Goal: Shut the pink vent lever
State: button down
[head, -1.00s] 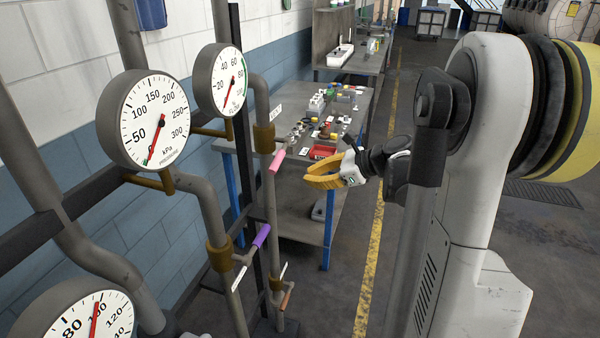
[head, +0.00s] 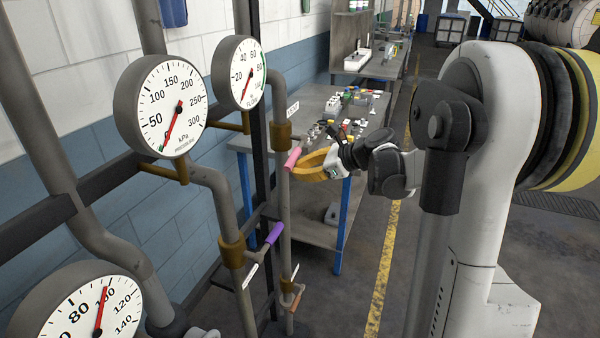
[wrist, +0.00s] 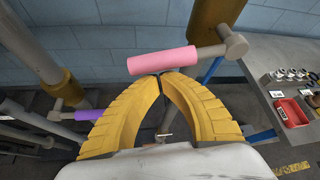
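The pink vent lever (head: 292,158) is a short bar on a pipe beside the work table. In the wrist view the pink lever (wrist: 163,61) lies nearly level across the picture, joined at its right end to a grey stem (wrist: 236,46). My gripper (head: 298,174) has yellow fingers and is close beside the lever in the head view. In the wrist view my gripper (wrist: 161,73) has its fingertips together with nothing between them. The tips are just below the lever's middle; I cannot tell whether they touch it.
A purple lever (head: 274,234) and an orange-brown lever (head: 297,299) are lower on the pipes. Pressure gauges (head: 160,106) hang at left. The metal table (head: 317,101) behind holds small parts and a red tray (wrist: 291,113). Floor right of the yellow line is open.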

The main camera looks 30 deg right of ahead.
jog(key=r, duration=0.1)
jog(key=p, duration=0.1)
jog(key=r+p, duration=0.1)
jog(key=shift+s+a+r+m+g+y, duration=0.3)
jog(key=shift+s+a, duration=0.05)
jog(key=shift+a, duration=0.05)
jog(key=shift+f, duration=0.1)
jog(key=s+d+r, duration=0.1)
jog(key=s+d, duration=0.4)
jog(key=s, duration=0.2)
jog(key=shift+s+d+r, duration=0.2)
jog(key=shift+s+d, duration=0.05)
jog(key=shift+d, duration=0.1)
